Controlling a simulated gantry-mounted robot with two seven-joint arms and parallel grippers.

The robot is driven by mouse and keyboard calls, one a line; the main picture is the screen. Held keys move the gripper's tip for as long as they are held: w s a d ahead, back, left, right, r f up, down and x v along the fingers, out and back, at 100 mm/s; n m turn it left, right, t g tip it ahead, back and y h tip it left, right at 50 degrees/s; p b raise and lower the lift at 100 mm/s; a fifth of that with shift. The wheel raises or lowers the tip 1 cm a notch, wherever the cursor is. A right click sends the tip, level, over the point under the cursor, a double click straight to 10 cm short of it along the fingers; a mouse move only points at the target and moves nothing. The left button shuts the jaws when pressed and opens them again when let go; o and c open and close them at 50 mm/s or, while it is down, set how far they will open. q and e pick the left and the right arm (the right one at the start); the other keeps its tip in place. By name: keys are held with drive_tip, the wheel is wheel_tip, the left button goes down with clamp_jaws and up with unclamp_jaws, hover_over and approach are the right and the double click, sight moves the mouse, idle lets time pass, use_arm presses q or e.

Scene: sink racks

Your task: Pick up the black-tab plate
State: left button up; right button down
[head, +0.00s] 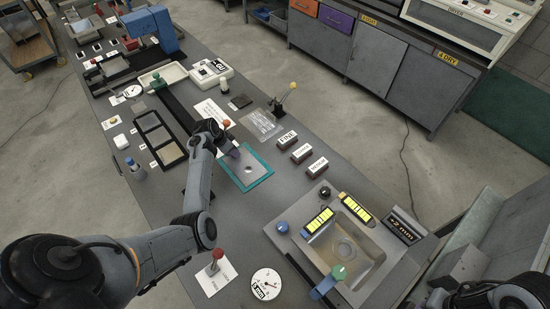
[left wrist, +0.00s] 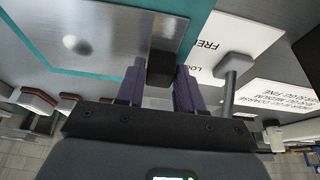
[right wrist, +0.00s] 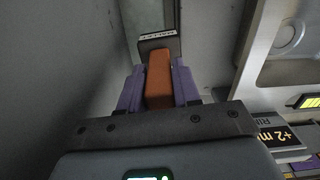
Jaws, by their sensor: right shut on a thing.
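The metal plate (head: 250,172) lies on a teal-edged mat (head: 268,178) at mid-bench. In the left wrist view the plate (left wrist: 115,28) has a black tab (left wrist: 160,68) at its near edge. My left gripper (head: 232,150) is over the plate's far-left edge in the head view. In the left wrist view its purple fingers (left wrist: 158,88) stand apart, one on each side of the tab. I see no clear contact. My right gripper (right wrist: 158,92) is shut on an orange-brown block (right wrist: 158,75). A dark labelled piece (right wrist: 158,42) is just beyond that block.
A red-knobbed lever (head: 216,256) stands near the left forearm. Several labelled blocks (head: 302,152) stand right of the mat. A basin (head: 345,245) with yellow-marked bars is at the lower right. A yellow-knobbed post (head: 286,96) stands behind the mat.

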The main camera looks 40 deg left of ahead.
use_arm(q)
clamp_jaws()
drive_tip(key=shift+r, duration=0.15)
drive_tip(key=shift+r, duration=0.6)
wheel_tip(320, 180, up, 2)
drive_tip(key=shift+r, duration=0.2)
drive_tip(key=w+d+r, duration=0.3)
drive_tip(key=d+r, duration=0.4)
drive_tip(key=d, duration=0.4)
drive_tip(key=shift+w, duration=0.3)
drive_tip(key=shift+r, duration=0.15)
